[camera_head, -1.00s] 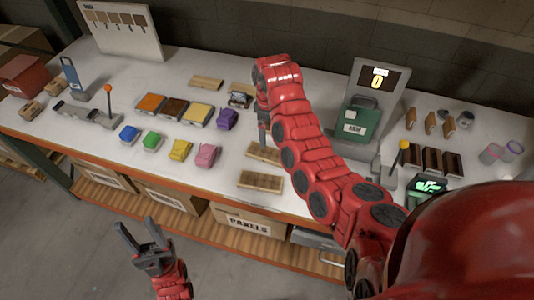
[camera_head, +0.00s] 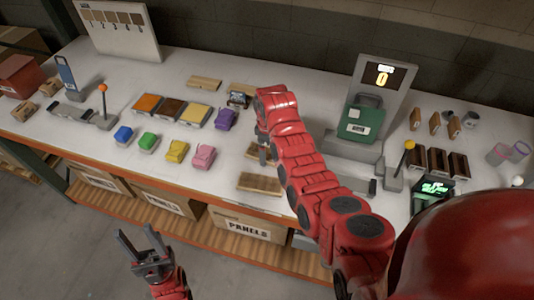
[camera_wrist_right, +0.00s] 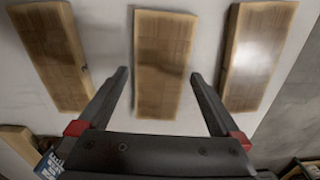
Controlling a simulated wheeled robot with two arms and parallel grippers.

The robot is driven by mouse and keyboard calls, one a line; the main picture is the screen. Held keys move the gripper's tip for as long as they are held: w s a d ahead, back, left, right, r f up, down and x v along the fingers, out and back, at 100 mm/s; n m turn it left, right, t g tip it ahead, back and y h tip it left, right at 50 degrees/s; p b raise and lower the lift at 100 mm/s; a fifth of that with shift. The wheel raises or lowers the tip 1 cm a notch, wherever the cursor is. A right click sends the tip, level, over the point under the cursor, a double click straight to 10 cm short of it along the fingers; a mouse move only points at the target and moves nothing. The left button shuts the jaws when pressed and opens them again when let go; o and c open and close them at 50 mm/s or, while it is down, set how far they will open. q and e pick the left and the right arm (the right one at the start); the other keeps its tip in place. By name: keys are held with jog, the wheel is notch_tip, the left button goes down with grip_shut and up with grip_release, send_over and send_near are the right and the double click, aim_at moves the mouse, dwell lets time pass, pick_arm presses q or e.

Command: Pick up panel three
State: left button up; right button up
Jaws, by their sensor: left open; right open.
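Several flat wooden panels lie on the bench; I see no number on them, so I cannot tell which is panel three. In the head view one panel (camera_head: 260,183) lies near the front edge, and another just behind it is partly hidden by my right gripper (camera_head: 264,152). A further panel (camera_head: 205,83) lies at the back. In the right wrist view a middle panel (camera_wrist_right: 163,60) shows between the open fingers of my right gripper (camera_wrist_right: 160,76), with a left panel (camera_wrist_right: 52,52) and a right panel (camera_wrist_right: 258,50) beside it. My left gripper (camera_head: 140,243) is open and empty, off the bench front.
Coloured blocks, such as a pink one (camera_head: 203,156), and flat tiles (camera_head: 196,115) lie left of the panels. A green case (camera_head: 360,122) stands on a grey station at the right. Dark wooden pieces (camera_head: 437,162) stand farther right. A PANELS box (camera_head: 248,225) sits on the lower shelf.

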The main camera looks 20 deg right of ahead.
jog(key=shift+f, duration=0.35)
jog(key=c, duration=1.3)
jog(key=shift+o, duration=0.2)
jog(key=shift+r, duration=0.1)
